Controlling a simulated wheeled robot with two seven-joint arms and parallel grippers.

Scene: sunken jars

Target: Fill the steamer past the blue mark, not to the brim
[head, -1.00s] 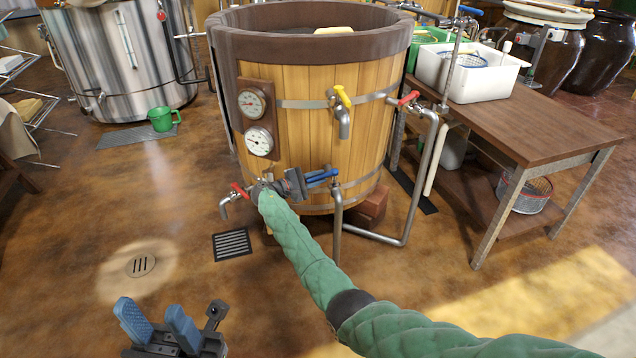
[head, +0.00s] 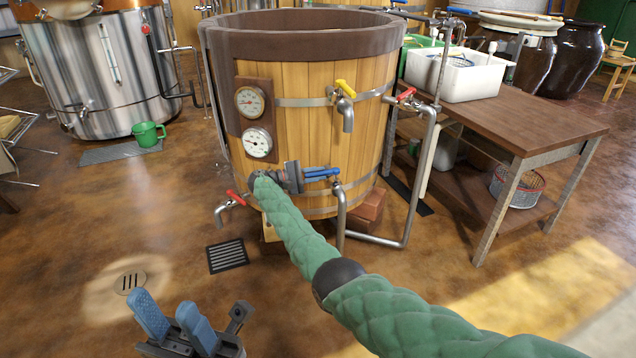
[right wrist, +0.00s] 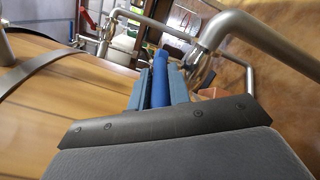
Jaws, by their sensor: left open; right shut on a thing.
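The wooden steamer tub (head: 310,110) stands in the middle of the head view, with a dark brown rim. Its inside is mostly hidden, and I see neither a water level nor a blue mark. My right gripper (head: 312,176) is shut on the blue valve handle (head: 326,171) low on the tub's front. In the right wrist view the blue handle (right wrist: 160,78) lies between the two fingers. A metal spout (head: 341,215) hangs down beside it. My left gripper (head: 165,303) is open and empty above the floor, bottom left.
A yellow-handled tap (head: 346,88), a red-handled pipe valve (head: 406,94) and a red-handled lower tap (head: 236,198) are on or beside the tub. Two dials (head: 250,102) sit on its front. A wooden table (head: 530,120) stands right. The floor at left is largely clear.

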